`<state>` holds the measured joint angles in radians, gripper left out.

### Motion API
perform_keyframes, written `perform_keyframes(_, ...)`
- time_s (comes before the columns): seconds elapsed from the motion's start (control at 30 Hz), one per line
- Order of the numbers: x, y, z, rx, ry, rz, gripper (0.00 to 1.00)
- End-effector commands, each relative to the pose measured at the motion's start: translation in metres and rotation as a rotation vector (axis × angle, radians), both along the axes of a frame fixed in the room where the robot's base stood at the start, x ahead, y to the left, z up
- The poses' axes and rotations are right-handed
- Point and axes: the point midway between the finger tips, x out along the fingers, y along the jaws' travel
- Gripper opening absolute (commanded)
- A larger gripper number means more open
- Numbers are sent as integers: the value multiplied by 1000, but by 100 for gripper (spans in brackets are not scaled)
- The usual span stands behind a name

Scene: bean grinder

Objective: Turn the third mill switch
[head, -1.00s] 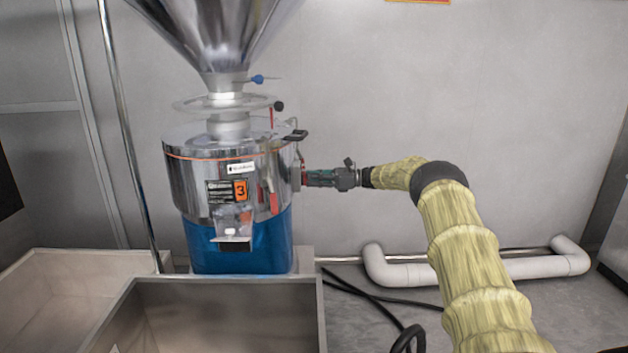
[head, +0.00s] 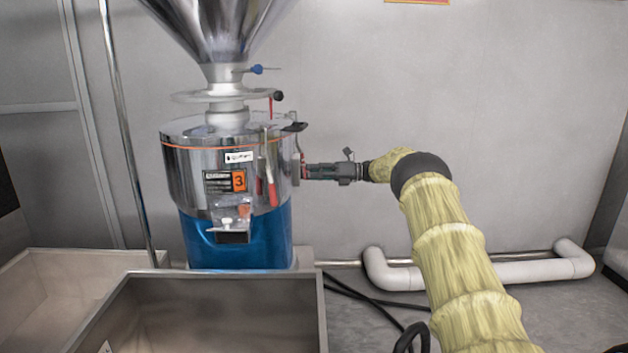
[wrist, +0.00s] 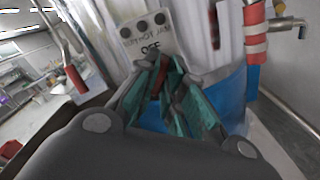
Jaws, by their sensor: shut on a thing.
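The steel mill (head: 235,170) marked with an orange 3 stands on a blue base under a steel hopper (head: 222,40). On its right side, my gripper (head: 309,172) reaches in from the right, level with the steel body. In the wrist view my gripper (wrist: 160,78) has its teal fingers closed around a red switch handle (wrist: 158,76). The switch's light panel (wrist: 147,38) is right in front of the fingers, with dark round marks and the word OFF. In the head view the switch is mostly hidden by the fingers.
Metal bins (head: 215,300) stand in front of the mill. A thin upright pole (head: 125,140) is at its left. A white pipe (head: 490,271) and black cables (head: 365,296) lie low at the right. A red-handled lever (wrist: 256,30) shows in the wrist view.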

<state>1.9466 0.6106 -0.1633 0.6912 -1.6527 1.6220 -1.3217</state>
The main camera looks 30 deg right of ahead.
Motion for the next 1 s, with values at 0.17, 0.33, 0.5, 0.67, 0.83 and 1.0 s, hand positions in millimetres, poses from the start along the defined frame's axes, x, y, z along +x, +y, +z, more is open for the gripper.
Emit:
perform_keyframes(0.17, 2, 0, 2, 87, 137, -2, 0)
perform_keyframes(0.33, 3, 0, 1, 171, 275, -2, 0)
perform_keyframes(0.5, 3, 0, 1, 254, 413, -2, 0)
perform_keyframes(0.67, 3, -1, 0, 330, 535, -1, 0)
perform_keyframes(0.83, 3, -1, 0, 397, 644, -1, 0)
perform_keyframes(1.0, 3, 0, 0, 446, 726, -1, 0)
